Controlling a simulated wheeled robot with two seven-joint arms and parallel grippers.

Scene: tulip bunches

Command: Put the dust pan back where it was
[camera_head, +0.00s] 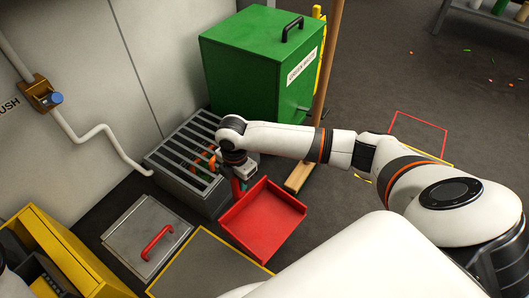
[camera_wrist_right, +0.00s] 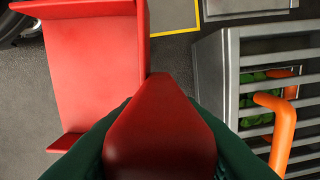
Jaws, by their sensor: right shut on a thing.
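The red dust pan (camera_head: 263,222) is in the middle of the head view, beside the grated box, with its tray toward the lower right. Its red handle (camera_wrist_right: 160,135) fills the lower middle of the right wrist view, and the tray (camera_wrist_right: 95,75) is at upper left there. My right gripper (camera_head: 238,178) is shut on this handle, with dark green fingers on both sides of it in the wrist view. Whether the pan touches the floor is not clear. My left gripper is not in view. A red outlined square (camera_head: 395,118) is on the floor at right.
A grey grated box (camera_head: 160,163) stands left of my right gripper, with an orange curved thing (camera_wrist_right: 282,125) at it. A green bin (camera_head: 240,65) and a wooden pole (camera_head: 328,65) stand behind. A grey lid (camera_head: 120,238) and a yellow-edged floor panel (camera_head: 205,272) lie in front.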

